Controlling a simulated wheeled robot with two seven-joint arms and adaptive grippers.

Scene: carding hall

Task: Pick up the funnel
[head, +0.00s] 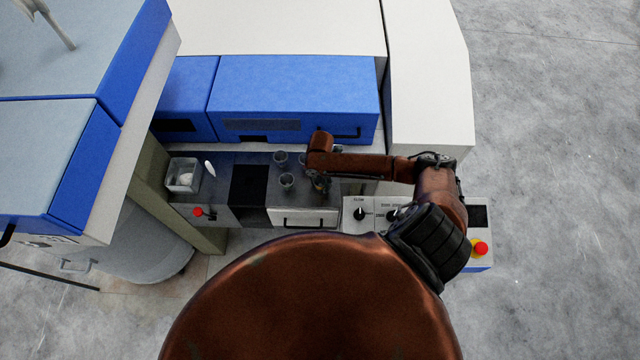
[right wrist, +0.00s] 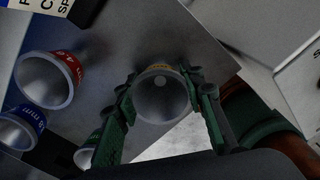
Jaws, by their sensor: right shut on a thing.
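My right gripper (head: 321,184) is over the front right part of the dark worktop in the head view. In the right wrist view its green fingers (right wrist: 165,110) are shut on a grey funnel (right wrist: 160,98) with a yellow-orange band, one finger on each side. I look into its round mouth. I cannot tell whether it touches the worktop. A funnel with a red band (right wrist: 45,80) and one with a blue band (right wrist: 20,130) stand to the left in that view. Another round mouth (right wrist: 84,157) is partly hidden behind the left finger. My left gripper is not in view.
On the dark worktop (head: 222,165), a clear box (head: 183,175) stands at the left. Grey cups or funnels (head: 287,181) are close left of my gripper. The blue machine (head: 300,85) bounds the back. A control panel with knobs (head: 360,214) lies front right.

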